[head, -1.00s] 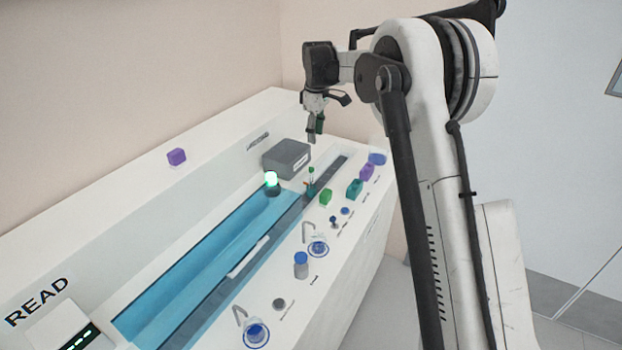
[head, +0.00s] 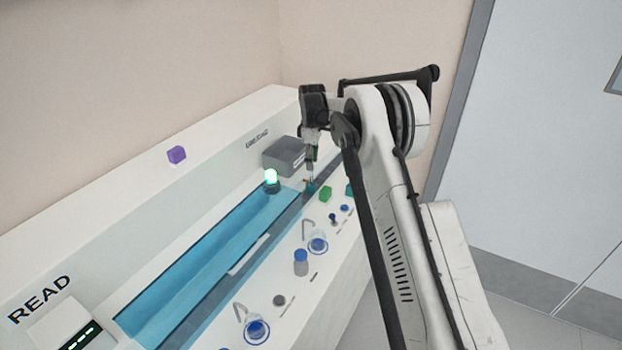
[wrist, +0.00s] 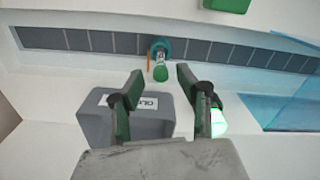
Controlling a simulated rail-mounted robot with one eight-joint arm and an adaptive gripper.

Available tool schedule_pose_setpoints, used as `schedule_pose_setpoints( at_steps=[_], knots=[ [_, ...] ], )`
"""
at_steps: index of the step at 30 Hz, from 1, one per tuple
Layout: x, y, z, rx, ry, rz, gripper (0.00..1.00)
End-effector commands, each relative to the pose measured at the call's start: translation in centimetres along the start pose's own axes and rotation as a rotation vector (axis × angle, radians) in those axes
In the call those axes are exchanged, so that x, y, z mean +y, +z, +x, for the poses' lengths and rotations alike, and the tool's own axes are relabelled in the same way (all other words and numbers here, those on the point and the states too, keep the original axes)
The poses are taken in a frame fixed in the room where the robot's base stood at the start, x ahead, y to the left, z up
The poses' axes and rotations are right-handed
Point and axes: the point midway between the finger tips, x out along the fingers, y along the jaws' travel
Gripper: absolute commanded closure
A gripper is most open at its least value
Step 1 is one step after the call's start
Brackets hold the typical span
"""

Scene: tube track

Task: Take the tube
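The tube stands in the dark track at the far end of the bench. In the wrist view its green cap (wrist: 160,73) shows, with the tube's body foreshortened behind it in a teal ring-like holder (wrist: 154,45). My gripper (wrist: 160,72) is open, one finger on each side of the cap in the picture. I see no finger touching the cap, and the depth between them is hard to tell. In the head view my gripper (head: 311,167) is right above the teal holder (head: 308,185), and the tube is mostly hidden there.
A grey box (head: 285,157) stands just beside the track, close to my gripper; it also shows in the wrist view (wrist: 95,125). A glowing green lamp (head: 271,177) is near it. A green block (head: 326,194) and several blue-capped items line the front. A blue transparent cover (head: 205,262) spans the bench.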

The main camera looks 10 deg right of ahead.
Motion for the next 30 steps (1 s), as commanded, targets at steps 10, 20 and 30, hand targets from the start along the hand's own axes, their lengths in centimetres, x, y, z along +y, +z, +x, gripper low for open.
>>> schedule_pose_setpoints(
  at_steps=[10,20,30],
  knots=[
    [0.0,-0.1,2.1,0.000,0.000,0.000,0.66],
    [-0.1,-0.3,6.0,0.000,0.000,0.000,0.66],
    [-0.1,-0.3,6.1,0.000,0.000,0.000,0.83]
  ],
)
